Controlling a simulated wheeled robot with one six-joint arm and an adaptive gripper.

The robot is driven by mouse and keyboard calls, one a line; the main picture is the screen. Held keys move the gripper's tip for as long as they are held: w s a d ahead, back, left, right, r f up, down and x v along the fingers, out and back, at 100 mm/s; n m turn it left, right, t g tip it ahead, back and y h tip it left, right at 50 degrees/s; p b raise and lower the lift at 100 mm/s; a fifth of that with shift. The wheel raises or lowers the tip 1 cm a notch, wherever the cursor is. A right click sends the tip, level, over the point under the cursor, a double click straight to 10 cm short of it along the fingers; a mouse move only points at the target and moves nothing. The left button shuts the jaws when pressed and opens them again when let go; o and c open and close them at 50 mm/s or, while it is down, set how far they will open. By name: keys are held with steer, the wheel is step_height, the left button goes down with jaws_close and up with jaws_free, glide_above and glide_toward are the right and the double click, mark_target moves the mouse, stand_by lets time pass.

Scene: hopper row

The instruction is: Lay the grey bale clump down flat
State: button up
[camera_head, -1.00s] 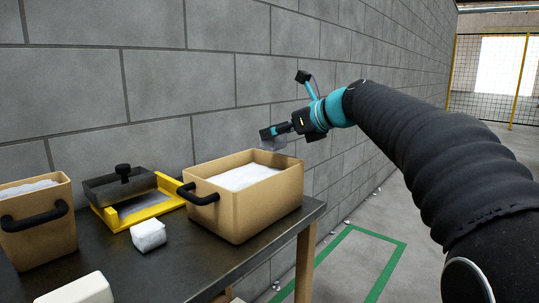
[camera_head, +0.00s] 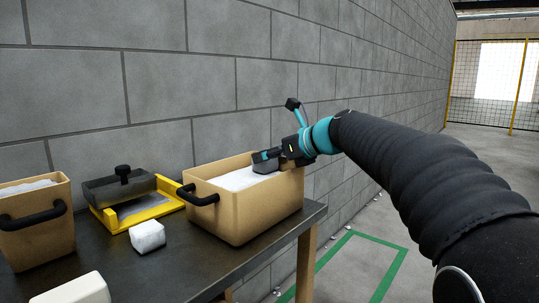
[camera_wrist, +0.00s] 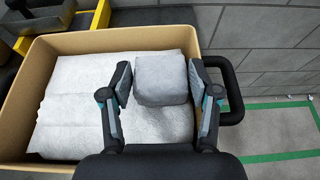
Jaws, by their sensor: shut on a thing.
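The grey bale clump (camera_wrist: 161,78) is a small rounded block between my fingers in the wrist view. It also shows in the head view (camera_head: 266,166), at the far right part of the tan hopper (camera_head: 250,212). My gripper (camera_wrist: 160,84) is shut on the clump, one finger at each side, over the white fill (camera_wrist: 75,105) in the hopper. The clump is low, at or just above the fill; I cannot tell whether it touches. Its underside is hidden.
A white block (camera_head: 147,236) sits on the dark table (camera_head: 190,255), left of the hopper. Behind it is a yellow frame (camera_head: 140,208) with a dark handled lid (camera_head: 120,187). Another filled hopper (camera_head: 38,240) stands at left. A white piece (camera_head: 78,290) lies in front. A wall is close behind.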

steer(key=o, duration=1)
steer(key=shift+r, duration=0.2)
steer(key=v, duration=1.2)
